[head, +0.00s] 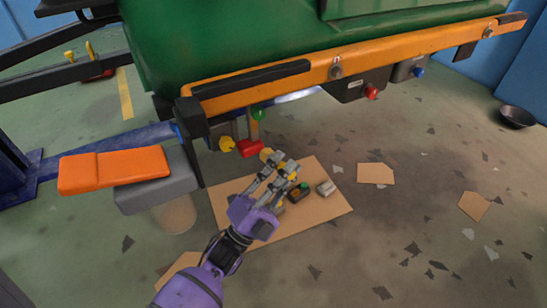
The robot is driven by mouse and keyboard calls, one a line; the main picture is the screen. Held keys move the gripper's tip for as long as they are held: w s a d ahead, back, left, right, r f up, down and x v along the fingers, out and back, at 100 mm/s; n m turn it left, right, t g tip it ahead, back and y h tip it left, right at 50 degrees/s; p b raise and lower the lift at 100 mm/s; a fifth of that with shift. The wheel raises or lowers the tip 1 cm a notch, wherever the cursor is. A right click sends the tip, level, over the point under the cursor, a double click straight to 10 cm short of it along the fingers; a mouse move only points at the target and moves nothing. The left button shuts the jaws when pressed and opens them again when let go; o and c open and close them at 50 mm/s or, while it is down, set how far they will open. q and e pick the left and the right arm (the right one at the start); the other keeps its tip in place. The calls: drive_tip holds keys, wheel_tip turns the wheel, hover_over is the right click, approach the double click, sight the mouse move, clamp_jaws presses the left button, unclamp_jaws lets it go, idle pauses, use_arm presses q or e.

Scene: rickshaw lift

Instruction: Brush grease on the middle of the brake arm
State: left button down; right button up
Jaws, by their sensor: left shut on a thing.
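My left gripper (282,168), on a purple arm, reaches in under the orange edge rail of the raised green body (225,45). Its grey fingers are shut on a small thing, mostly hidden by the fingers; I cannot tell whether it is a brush. A round tan-yellow piece (266,155) shows just beyond the fingertips. Close by, under the body, hang a red part (250,148), a yellow knob (227,144) and a green knob (258,113) on thin metal pieces. I cannot tell which piece is the brake arm, nor whether the gripper's load touches it. My right gripper is out of view.
A cardboard sheet (325,216) lies on the floor below, with small dark and grey items (326,188). An orange pad (115,170) on a grey block stands left. Dark boxes with a red knob (372,93) hang right. A black bowl (515,117) sits far right.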

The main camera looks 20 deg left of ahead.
sight(265, 151)
use_arm(q)
drive_tip(key=w+a+f+b, duration=0.1)
drive_tip(key=w+a, duration=0.2)
drive_tip(key=w, duration=0.4)
drive_tip(key=shift+w+a, duration=0.15)
drive_tip(key=shift+a, duration=0.25)
drive_tip(key=shift+w+a+b, duration=0.35)
drive_tip(key=shift+w+a, duration=0.1)
drive_tip(key=shift+a, duration=0.1)
idle(0.8)
drive_tip(key=shift+s+a+p, duration=0.3)
drive_tip(key=shift+s+a, duration=0.35)
drive_tip(key=shift+s, duration=0.15)
drive_tip(key=shift+s+a+p, duration=0.25)
drive_tip(key=shift+s+a, duration=0.35)
drive_tip(key=shift+s, duration=0.2)
drive_tip(key=w+d, duration=0.1)
drive_tip(key=w+d+b, duration=0.1)
drive_tip(key=w, duration=0.1)
drive_tip(key=shift+w+d, duration=0.15)
drive_tip(key=shift+d, duration=0.05)
